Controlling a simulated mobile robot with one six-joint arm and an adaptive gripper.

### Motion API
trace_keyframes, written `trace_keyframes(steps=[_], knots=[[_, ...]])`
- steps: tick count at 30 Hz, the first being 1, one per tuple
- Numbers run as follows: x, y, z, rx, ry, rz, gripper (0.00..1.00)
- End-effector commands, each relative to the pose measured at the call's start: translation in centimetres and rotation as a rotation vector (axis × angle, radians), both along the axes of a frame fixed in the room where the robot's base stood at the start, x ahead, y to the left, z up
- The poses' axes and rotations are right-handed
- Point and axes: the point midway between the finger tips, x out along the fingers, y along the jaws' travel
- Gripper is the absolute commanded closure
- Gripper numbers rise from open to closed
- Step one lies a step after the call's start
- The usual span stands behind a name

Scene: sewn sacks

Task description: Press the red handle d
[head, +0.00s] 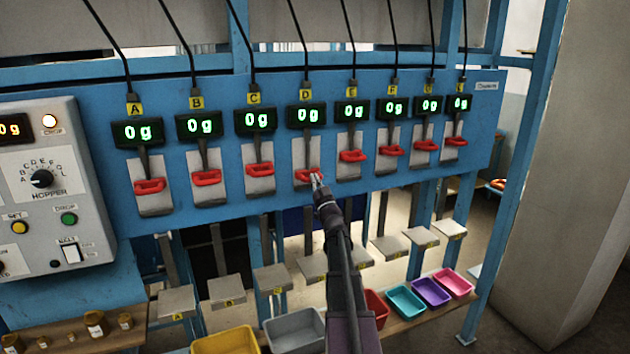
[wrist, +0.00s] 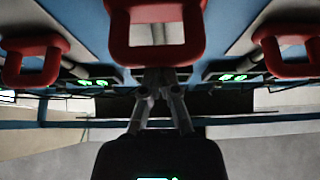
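The red handle D (head: 302,177) is a loop on a pale plate under the display marked D (head: 306,115), which reads 0g. In the wrist view, a large red loop (wrist: 115,40) at the top centre appears to be the same handle. My gripper (head: 317,179) is at the right part of handle D in the head view and covers some of it. In the wrist view my gripper's fingers (wrist: 160,77) converge at their tips, close by the loop. They look shut with nothing between them. I cannot tell whether they touch the handle.
Similar red handles stand close on both sides, C (head: 260,170) and E (head: 353,156). A grey control box (head: 85,150) is at the left. Below are small grey platforms and coloured bins, including a yellow bin (head: 226,341). A blue post (head: 520,150) stands at the right.

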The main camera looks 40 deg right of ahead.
Motion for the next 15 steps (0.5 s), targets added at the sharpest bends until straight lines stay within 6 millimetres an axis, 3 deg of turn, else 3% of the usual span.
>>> trace_keyframes(steps=[15], knots=[[-0.02, 0.07, 0.76, 0.001, 0.004, -0.001, 1.00]])
